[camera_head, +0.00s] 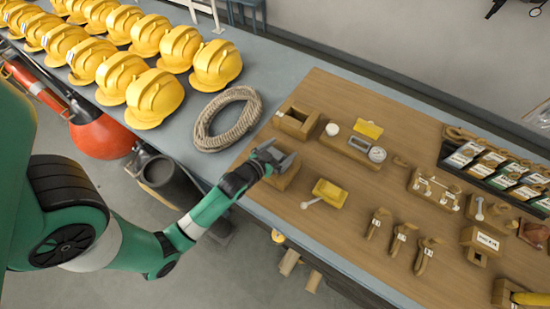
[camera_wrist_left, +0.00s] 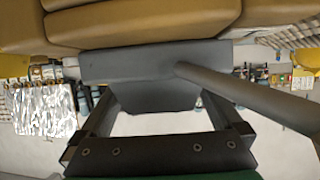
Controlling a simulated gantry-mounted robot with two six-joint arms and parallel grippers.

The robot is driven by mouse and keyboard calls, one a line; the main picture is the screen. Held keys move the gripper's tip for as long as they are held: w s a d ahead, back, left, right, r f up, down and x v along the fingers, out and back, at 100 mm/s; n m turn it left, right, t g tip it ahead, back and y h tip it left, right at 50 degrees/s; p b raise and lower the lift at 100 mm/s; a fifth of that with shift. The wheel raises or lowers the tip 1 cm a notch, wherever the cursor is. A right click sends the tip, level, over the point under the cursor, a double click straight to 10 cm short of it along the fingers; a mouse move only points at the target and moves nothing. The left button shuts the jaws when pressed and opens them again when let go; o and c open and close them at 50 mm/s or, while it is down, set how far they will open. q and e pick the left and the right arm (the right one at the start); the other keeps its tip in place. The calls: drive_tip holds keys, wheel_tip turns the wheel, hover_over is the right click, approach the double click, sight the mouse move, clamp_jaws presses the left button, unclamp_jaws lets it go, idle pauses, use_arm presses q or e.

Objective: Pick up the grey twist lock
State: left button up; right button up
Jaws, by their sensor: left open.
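The grey twist lock (camera_head: 286,161) shows in the head view as a small grey piece at the tan block (camera_head: 283,178) near the left front of the wooden board. My left gripper (camera_head: 268,154) is right at it, partly covering it. In the left wrist view the twist lock (camera_wrist_left: 150,65) is a grey bar with a rod slanting down to the right. It lies across the front of my open left fingers (camera_wrist_left: 160,105), with its lower part between them. Whether the fingers touch it, I cannot tell. My right gripper is not in view.
On the wooden board (camera_head: 335,235) stand another tan block (camera_head: 297,120), a yellow box with a grey lever (camera_head: 330,193), a gauge (camera_head: 376,154) and several tan tags. A coiled rope (camera_head: 228,120) and yellow helmets (camera_head: 155,97) lie to the left on the bench.

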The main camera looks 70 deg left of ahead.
use_arm(q)
drive_tip(key=shift+c, duration=0.3)
clamp_jaws()
drive_tip(key=shift+r, duration=0.15)
drive_tip(key=shift+r, duration=0.25)
drive_tip(key=r, duration=0.1)
drive_tip(key=d+r+p, duration=0.1)
drive_tip(key=r, duration=0.1)
drive_tip(key=d+r, duration=0.1)
drive_tip(key=r, duration=0.1)
drive_tip(key=shift+s+d+r+p, duration=0.1)
drive_tip(key=shift+s+p, duration=0.15)
drive_tip(key=shift+p, duration=0.1)
drive_tip(key=s+d+r+p, duration=0.3)
drive_tip(key=d+r+p, duration=0.4)
drive_tip(key=d, duration=0.4)
drive_tip(key=shift+s+d+p, duration=0.15)
drive_tip(key=shift+s+p, duration=0.1)
drive_tip(key=shift+p, duration=0.35)
